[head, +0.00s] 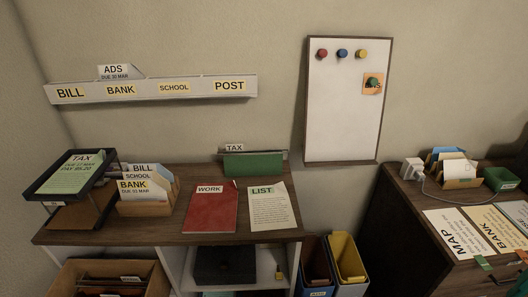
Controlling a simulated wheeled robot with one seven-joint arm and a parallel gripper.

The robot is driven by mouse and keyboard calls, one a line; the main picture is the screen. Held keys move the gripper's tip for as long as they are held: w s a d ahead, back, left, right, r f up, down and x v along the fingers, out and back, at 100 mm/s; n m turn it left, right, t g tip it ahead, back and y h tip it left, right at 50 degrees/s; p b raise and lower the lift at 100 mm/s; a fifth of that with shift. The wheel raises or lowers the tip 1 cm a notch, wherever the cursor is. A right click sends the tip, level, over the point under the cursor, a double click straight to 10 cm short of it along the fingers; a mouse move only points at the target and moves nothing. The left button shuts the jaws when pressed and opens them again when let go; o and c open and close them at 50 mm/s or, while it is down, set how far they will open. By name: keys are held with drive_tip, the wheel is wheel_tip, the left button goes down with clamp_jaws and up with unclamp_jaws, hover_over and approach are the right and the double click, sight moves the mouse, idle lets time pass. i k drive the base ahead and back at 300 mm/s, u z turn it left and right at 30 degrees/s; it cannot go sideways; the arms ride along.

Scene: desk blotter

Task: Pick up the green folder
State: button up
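A green folder (253,165) stands at the back of the left desk, near the wall. Its broad face is toward me, and a grey edge shows behind its top. A white label reading TAX (235,148) sticks up above its left part. I cannot tell whether a holder supports it. My gripper is not in view.
A red WORK folder (211,208) and a LIST sheet (268,207) lie in front of it. A letter sorter (146,207) and a black tray (70,175) stand left on the desk (150,231). A labelled wall rail (200,88) and whiteboard (343,115) hang above. Blue and yellow files stand below right.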

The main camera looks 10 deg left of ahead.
sight(238, 163)
drive_tip(key=u, duration=0.35)
drive_tip(key=i, duration=1.15)
drive_tip(key=u, duration=0.45)
